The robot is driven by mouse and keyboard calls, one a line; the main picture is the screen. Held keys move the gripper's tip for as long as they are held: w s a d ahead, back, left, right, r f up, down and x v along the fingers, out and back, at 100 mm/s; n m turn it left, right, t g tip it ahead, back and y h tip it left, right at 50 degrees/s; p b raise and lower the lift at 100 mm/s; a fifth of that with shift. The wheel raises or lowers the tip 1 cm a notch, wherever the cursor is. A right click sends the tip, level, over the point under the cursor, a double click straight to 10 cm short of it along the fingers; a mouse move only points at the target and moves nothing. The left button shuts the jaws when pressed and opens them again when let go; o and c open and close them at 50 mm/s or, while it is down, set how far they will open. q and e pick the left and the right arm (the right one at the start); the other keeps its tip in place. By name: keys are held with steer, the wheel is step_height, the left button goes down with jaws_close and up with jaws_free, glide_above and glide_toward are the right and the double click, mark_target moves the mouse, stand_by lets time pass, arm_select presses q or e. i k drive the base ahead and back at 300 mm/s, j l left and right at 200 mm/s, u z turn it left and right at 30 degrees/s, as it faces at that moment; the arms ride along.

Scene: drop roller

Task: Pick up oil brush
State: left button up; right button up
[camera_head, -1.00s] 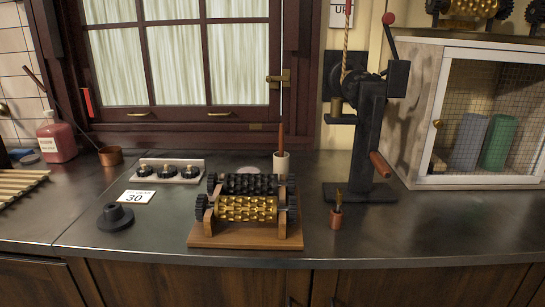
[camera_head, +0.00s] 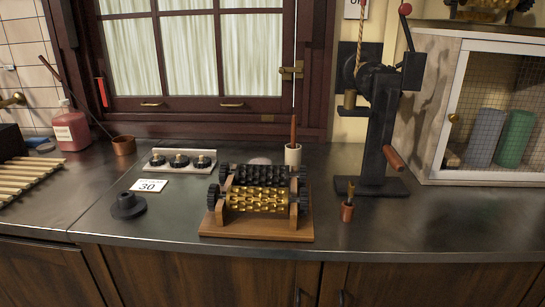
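A brown handle (camera_head: 294,129) stands upright in a small white pot (camera_head: 293,154) behind the drop roller; it looks like the oil brush, but its lower end is hidden in the pot. A small copper cup (camera_head: 347,212) near the counter's front edge holds a thin upright item (camera_head: 351,190), too small to identify surely. The drop roller, with a brass roller (camera_head: 257,199) and a dark roller (camera_head: 262,175) on a wooden base (camera_head: 257,230), stands between and left of these. Neither of my grippers is in view.
A black crank press (camera_head: 376,130) stands right of the pot. A mesh-front cabinet (camera_head: 452,140) fills the right. A three-knob panel (camera_head: 180,161), a "30" card (camera_head: 148,186) and a black round piece (camera_head: 127,206) are at left. The counter's front right is clear.

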mark_target(294, 123)
steer(key=i+j, duration=0.15)
steer(key=j, duration=0.2)
steer(key=i+j, duration=0.15)
steer(key=j, duration=0.15)
steer(key=i+j+u, duration=0.1)
steer(key=j, duration=0.25)
steer(key=i+j, duration=0.2)
steer(key=j, duration=0.15)
